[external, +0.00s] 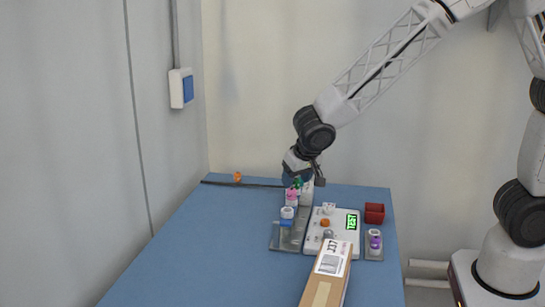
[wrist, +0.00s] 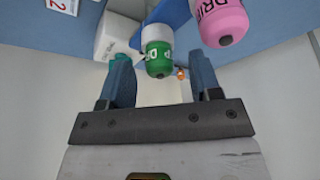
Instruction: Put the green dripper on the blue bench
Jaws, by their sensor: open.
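The green dripper (wrist: 158,52), with a white upper part, shows in the wrist view between and just beyond the fingers of my gripper (wrist: 163,85). My gripper is open, with one finger on each side of it in the picture; contact cannot be told. In the external view my gripper (external: 298,179) is low at the back of the blue bench (external: 205,240), and only a little of the green dripper (external: 297,184) shows there. The pink dripper (wrist: 222,20) is beside the green one, and shows just in front of it in the external view (external: 291,197).
A blue-and-white dripper (external: 287,214) stands on the grey rack (external: 285,240). A white device (external: 320,243) with a green display, a purple-banded bottle (external: 375,241), a red box (external: 374,213) and a cardboard box (external: 323,285) crowd the right. The bench's left side is mostly clear; a small orange thing (external: 237,177) lies at the back.

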